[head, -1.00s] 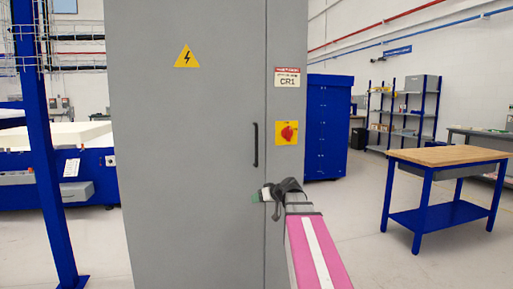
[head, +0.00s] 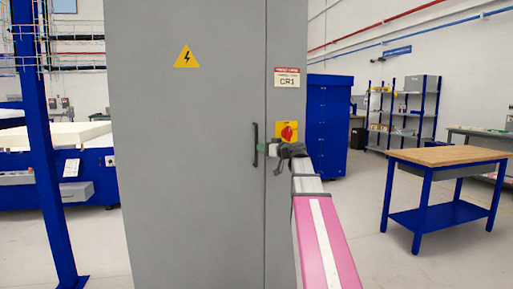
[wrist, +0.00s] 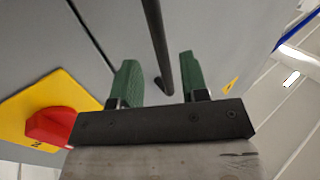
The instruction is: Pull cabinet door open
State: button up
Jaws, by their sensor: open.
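The tall grey cabinet door (head: 190,150) is shut, with a yellow warning triangle on it. Its black vertical bar handle (head: 255,140) is near the door's right edge. My gripper (head: 264,148) is at the handle's lower half, reaching in from the right. In the wrist view, my gripper's two green fingers (wrist: 157,80) are apart, and the handle bar (wrist: 157,42) runs down between them with its lower end showing. The bar is nearer the right finger in that view. I cannot tell whether either finger touches it.
A red rotary switch on a yellow plate (head: 289,132) sits just right of the handle, partly behind my wrist; it shows close to the left finger in the wrist view (wrist: 50,125). A blue cabinet (head: 327,125) and wooden-topped workbench (head: 450,156) stand right. A blue post (head: 45,150) stands left.

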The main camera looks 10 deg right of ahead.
jog(key=shift+x, duration=2.5)
grip_shut()
